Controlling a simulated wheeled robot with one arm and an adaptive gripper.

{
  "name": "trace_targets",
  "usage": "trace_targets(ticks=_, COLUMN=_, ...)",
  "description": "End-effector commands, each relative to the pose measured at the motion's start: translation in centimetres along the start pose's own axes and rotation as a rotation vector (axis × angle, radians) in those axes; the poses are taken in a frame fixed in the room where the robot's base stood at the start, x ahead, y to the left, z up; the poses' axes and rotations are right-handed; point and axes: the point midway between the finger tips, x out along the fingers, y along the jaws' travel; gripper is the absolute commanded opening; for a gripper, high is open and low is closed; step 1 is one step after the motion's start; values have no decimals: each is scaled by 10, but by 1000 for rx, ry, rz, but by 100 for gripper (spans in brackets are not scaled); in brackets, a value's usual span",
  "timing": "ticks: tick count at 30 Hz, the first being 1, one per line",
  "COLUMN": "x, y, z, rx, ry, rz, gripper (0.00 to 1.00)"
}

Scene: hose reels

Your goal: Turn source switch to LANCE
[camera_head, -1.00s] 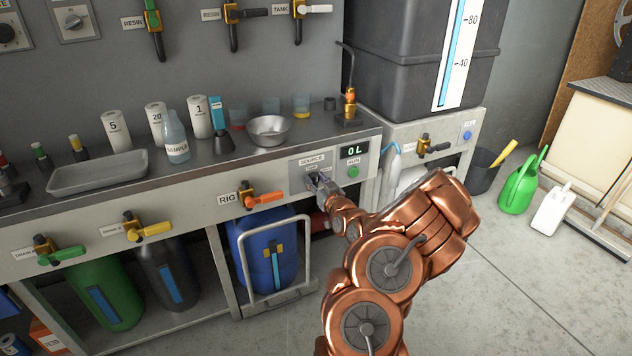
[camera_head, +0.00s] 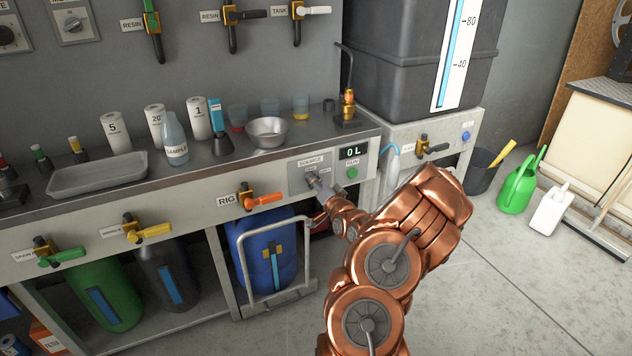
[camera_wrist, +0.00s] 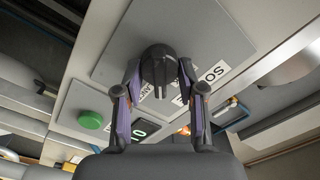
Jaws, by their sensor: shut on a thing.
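The source switch is a dark round knob (camera_wrist: 158,68) on a grey plate (camera_wrist: 200,35) in the wrist view. My gripper (camera_wrist: 158,85) has its two fingers on either side of the knob and is shut on it. In the head view my gripper (camera_head: 318,183) is at the panel under the SOURCE label (camera_head: 310,160) and hides most of the knob. The small position labels beside the knob are partly covered, so I cannot tell where it points.
A green RUN button (camera_head: 352,173) and a display reading 0L (camera_head: 353,151) are right of the switch. The RIG valve with an orange handle (camera_head: 264,200) is to the left. A metal bowl (camera_head: 267,132) stands on the counter above. A blue drum (camera_head: 250,240) is below.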

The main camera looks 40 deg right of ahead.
Motion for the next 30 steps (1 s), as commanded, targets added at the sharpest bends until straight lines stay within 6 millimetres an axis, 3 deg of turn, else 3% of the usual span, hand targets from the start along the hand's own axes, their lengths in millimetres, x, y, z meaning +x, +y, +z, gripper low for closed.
trace_targets(ticks=15, x=0, y=1, z=-1, rx=319, ry=2, rz=-1, gripper=4)
trace_targets(ticks=30, x=0, y=2, z=-1, rx=371, ry=2, rz=-2, gripper=4)
